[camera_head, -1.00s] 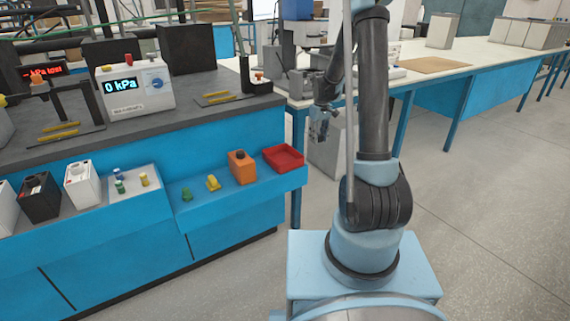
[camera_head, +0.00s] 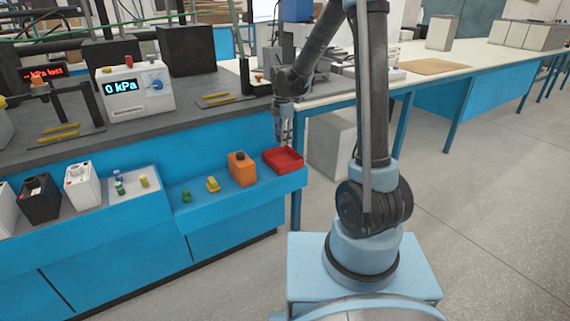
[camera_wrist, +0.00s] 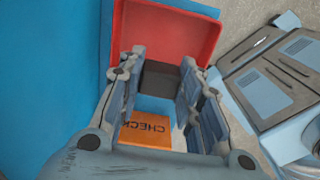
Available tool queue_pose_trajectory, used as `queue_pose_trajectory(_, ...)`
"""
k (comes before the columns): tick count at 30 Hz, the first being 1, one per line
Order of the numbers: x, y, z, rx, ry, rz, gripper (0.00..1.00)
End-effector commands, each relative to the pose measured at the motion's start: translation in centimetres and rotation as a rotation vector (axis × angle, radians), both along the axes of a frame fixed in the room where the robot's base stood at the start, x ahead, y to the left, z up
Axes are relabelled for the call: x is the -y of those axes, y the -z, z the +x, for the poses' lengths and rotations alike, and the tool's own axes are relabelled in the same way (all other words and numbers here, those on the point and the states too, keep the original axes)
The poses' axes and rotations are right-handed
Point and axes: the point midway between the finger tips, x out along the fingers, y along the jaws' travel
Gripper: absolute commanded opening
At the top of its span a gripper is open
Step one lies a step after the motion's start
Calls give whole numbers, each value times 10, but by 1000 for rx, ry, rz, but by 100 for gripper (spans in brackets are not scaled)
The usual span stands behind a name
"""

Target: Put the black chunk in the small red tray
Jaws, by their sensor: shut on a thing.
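The small red tray (camera_head: 284,160) sits at the right end of the blue ledge. My gripper (camera_head: 285,142) points down just above it. In the wrist view my gripper (camera_wrist: 165,78) is shut on the black chunk (camera_wrist: 160,80), a dark block between the two fingertips. The red tray (camera_wrist: 175,33) shows behind and around the chunk in that view. I cannot tell the exact height of the chunk over the tray floor. In the head view the chunk is too small to make out between the fingers.
A yellow piece (camera_head: 213,184) and a green piece (camera_head: 187,195) stand farther left. The grey bench top (camera_head: 200,112) rises behind the ledge.

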Motion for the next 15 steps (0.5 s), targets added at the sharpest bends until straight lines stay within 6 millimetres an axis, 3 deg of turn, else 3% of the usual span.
queue_pose_trajectory(9, 0, 46, 0, 0, -5, 0, 16)
queue_pose_trajectory(15, 0, 58, 0, 0, -4, 0, 16)
